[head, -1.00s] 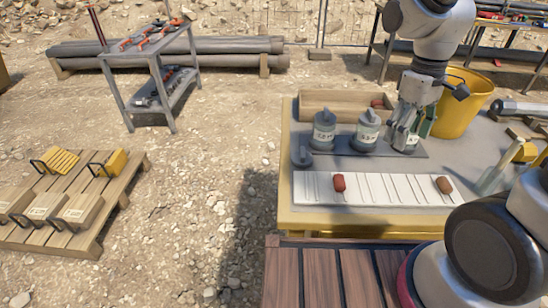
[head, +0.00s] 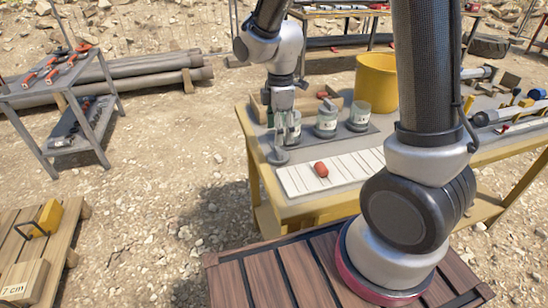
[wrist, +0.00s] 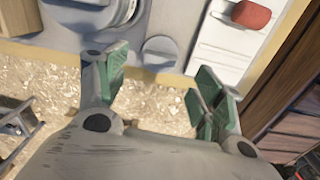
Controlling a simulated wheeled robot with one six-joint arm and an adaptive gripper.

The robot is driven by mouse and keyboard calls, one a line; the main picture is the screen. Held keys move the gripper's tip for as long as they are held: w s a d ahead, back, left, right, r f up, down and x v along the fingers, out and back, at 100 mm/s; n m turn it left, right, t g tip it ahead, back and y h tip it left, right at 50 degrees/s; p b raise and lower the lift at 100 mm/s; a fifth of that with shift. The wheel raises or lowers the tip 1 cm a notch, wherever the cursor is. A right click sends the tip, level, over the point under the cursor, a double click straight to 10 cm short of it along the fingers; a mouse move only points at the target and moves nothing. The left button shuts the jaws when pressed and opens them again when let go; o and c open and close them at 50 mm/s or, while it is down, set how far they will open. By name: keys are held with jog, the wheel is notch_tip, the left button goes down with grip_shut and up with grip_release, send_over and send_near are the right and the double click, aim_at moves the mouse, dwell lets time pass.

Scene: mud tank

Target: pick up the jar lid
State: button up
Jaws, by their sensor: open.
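The grey jar lid (head: 279,155), a round disc with a raised knob, lies on the table near its left edge, beside the white board. It also shows in the wrist view (wrist: 160,52), beyond and between my fingertips. My gripper (head: 282,122) is open and empty, with green finger pads, above the table's left end. The lid is apart from both fingers. Three labelled jars stand in a row: the left jar (head: 294,132) is partly hidden by my gripper, with the middle jar (head: 326,124) and right jar (head: 359,119) to its right.
The white ruled board (head: 345,168) holds a red piece (head: 321,169), close to the lid's right. A yellow bucket (head: 376,84) stands behind the jars. A wooden tray (head: 309,103) lies behind them. Open gravel lies left of the table.

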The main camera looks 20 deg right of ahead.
aim_at(279, 150)
jog(key=shift+f+n, duration=0.15)
jog(key=shift+n, duration=0.15)
notch_tip(279, 150, down, 8)
jog(key=shift+s+a+r, duration=0.1)
jog(key=shift+a+r, duration=0.05)
jog(key=shift+r, duration=0.1)
jog(key=shift+c, duration=0.2)
jog(key=c, duration=0.6)
